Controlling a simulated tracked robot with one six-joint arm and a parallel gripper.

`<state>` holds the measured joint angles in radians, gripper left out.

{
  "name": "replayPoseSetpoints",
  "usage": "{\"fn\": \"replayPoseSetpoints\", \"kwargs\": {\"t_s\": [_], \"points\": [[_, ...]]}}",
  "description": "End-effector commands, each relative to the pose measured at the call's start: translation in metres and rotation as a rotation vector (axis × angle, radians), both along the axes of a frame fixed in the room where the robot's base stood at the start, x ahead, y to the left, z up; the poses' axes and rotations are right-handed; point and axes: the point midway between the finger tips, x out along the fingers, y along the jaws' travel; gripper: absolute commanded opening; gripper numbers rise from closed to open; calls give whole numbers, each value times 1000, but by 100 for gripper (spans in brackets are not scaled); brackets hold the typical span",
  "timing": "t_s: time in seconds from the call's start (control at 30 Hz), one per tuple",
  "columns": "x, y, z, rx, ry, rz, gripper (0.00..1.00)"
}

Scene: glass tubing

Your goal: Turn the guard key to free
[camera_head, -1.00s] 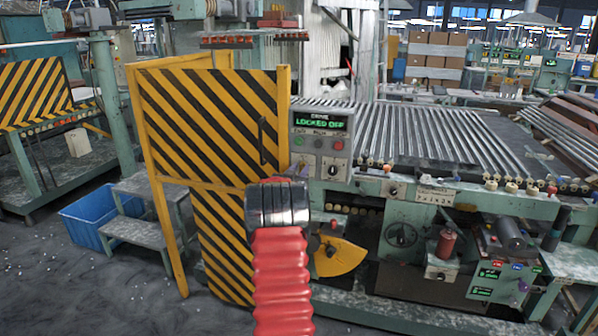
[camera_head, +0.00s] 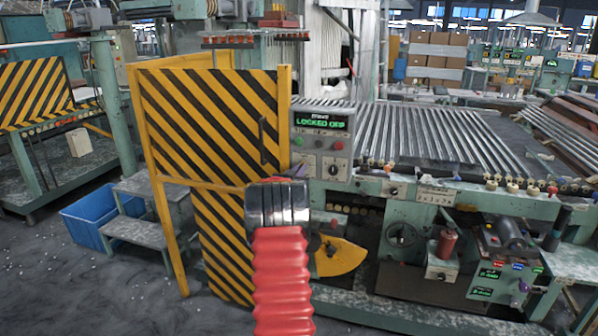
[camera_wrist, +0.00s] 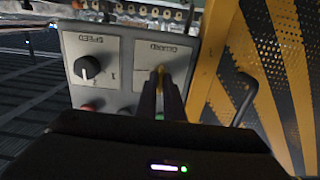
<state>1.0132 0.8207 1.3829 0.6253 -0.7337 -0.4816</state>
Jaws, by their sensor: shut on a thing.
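The grey control panel (camera_head: 325,140) stands at the right edge of the striped guard door, with a green display reading "LOCKED OFF". In the wrist view the panel (camera_wrist: 115,75) appears inverted, with a black SPEED knob and a GUARD label. The guard key (camera_wrist: 159,70) is a small yellowish piece under that label. My gripper (camera_wrist: 160,88) has its two dark fingers closed on the key.
The yellow-and-black guard door (camera_head: 208,125) with a black handle (camera_head: 262,140) stands left of the panel. The handle (camera_wrist: 244,100) is close beside my gripper in the wrist view. A roller bed (camera_head: 430,135) lies to the right. A blue crate (camera_head: 88,220) and steps stand left.

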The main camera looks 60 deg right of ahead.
Motion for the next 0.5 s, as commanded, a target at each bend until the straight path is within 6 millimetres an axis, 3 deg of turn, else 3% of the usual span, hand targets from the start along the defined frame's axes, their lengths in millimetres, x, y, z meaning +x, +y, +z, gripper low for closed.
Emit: {"fn": "replayPoseSetpoints", "kwargs": {"t_s": [0.5], "points": [[-2,-3,2,35,-249,0,0]]}}
